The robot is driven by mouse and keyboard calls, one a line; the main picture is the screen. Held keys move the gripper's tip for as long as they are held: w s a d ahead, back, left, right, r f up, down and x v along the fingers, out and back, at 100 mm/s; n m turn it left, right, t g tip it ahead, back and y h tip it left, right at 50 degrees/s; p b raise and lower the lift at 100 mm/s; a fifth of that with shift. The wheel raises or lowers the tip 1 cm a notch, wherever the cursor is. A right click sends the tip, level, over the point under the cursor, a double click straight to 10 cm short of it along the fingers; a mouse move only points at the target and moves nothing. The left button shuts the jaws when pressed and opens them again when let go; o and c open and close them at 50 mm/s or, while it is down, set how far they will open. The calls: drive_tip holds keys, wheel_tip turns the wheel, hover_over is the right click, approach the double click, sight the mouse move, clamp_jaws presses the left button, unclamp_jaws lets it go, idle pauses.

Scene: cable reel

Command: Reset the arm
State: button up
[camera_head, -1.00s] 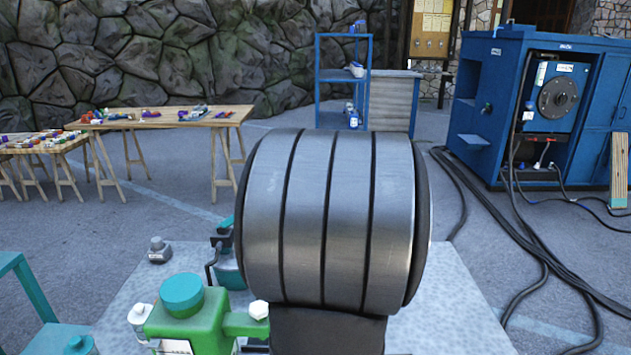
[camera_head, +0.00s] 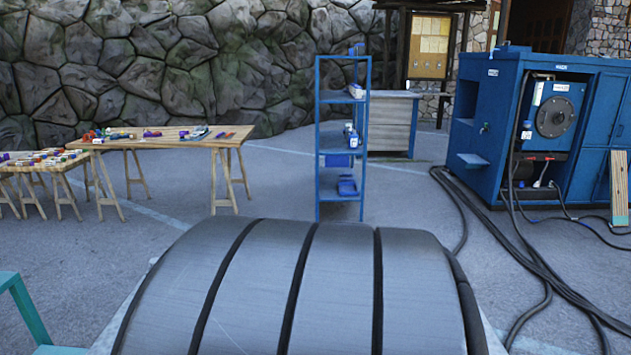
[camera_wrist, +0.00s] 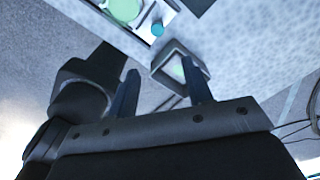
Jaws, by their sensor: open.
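My gripper (camera_wrist: 160,87) shows in the wrist view with its two dark fingers apart and nothing between them. Beyond the fingertips is a small grey box-like thing with a pale green top (camera_wrist: 178,68), apart from the fingers as far as I can tell. A green and white piece of equipment (camera_wrist: 125,10) shows at the top edge of the wrist view. In the head view my own large grey arm link fills the lower middle and hides most of the platform; the gripper does not show there.
A blue cabinet (camera_head: 490,110) with black cables (camera_head: 530,260) on the ground stands at the right. A blue shelf rack (camera_head: 322,180) stands in the middle. Wooden trestle tables (camera_head: 170,141) with small coloured items stand at the left.

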wheel_tip(320, 180, down, 14)
drive_tip(key=shift+s+f, duration=0.1)
drive_tip(key=shift+f, duration=0.05)
drive_tip(key=shift+a, duration=1.15)
